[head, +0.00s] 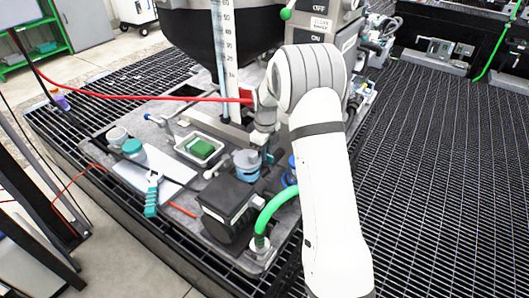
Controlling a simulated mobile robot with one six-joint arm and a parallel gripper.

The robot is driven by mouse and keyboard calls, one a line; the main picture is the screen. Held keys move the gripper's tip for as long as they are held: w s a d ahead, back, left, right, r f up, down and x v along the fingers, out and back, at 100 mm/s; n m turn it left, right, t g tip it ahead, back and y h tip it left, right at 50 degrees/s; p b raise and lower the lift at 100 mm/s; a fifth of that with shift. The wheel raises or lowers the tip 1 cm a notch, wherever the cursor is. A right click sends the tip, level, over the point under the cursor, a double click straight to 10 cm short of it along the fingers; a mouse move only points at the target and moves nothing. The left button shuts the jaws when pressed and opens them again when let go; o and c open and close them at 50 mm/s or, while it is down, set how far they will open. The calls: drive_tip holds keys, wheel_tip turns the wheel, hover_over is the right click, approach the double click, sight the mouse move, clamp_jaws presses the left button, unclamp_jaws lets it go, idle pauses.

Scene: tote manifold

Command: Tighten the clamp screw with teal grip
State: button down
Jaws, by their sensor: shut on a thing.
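My white arm reaches in from the lower right, bends at the top, and its grey wrist points down at the manifold plate. My gripper (266,143) is at the lower end of that wrist, among the fittings in the middle of the plate. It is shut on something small. A bit of teal (269,158) shows just below the fingers and looks like the grip of the clamp screw. The fingers and my arm hide most of it, so the screw's shaft and seating cannot be made out.
A black box (229,208) and a green hose (272,207) stand close in front. A pale blue-capped fitting (246,164) is just left of my gripper. A red hose (150,98) crosses behind. Open grating lies right.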

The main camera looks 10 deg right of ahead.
drive_tip(key=shift+w+r, duration=0.1)
drive_tip(key=c, duration=1.4)
unclamp_jaws()
drive_tip(key=shift+c, duration=0.2)
drive_tip(key=shift+r, duration=3.85)
